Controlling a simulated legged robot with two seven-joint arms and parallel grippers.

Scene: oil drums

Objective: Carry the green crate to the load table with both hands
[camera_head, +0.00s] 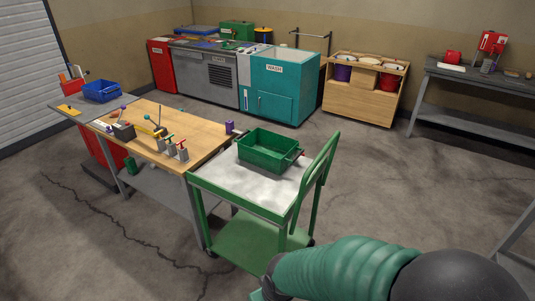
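The green crate (269,157) is an open-topped box, upright on the top shelf of a green cart (239,192). It sits toward the back of that shelf. A short handle or grip shows at its right end and another at its left end. A green ribbed sleeve and dark joint of my own arm fill the lower right corner, well in front of the cart. No gripper fingers are in view. The picture does not make clear which table is the load table.
A wooden workbench (203,138) with clamps and small tools stands left of the cart. A teal wash station (279,91), a wooden bin cabinet (358,101) and a grey table (470,78) line the back. The cart's raised push handle (323,160) is beside the crate. Open floor lies right.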

